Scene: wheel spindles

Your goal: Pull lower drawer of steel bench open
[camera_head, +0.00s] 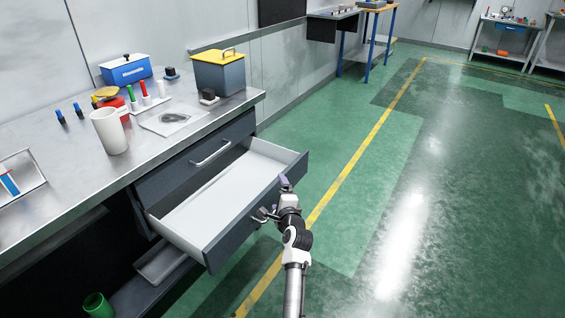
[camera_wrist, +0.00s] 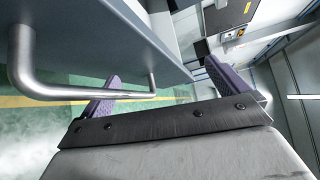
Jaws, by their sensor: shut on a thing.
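The steel bench (camera_head: 205,118) stands at left in the head view. Its lower drawer (camera_head: 240,222) is pulled well out, with a pale, empty interior. My gripper (camera_head: 284,186) is at the drawer's front, near the right end of its handle (camera_head: 262,213). In the wrist view the handle (camera_wrist: 75,92) is a round metal bar. My gripper's two purple fingers (camera_wrist: 160,88) stand apart, one by the bar, one past the drawer's edge. The gripper is shut on the handle, though the exact contact is hard to see.
The upper drawer (camera_head: 190,160) is shut above the open one. The bench top holds a white cup (camera_head: 109,131), a yellow-lidded box (camera_head: 219,74) and a blue toolbox (camera_head: 126,70). A green bin (camera_head: 98,306) sits below. The green floor (camera_head: 440,180) at right is clear.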

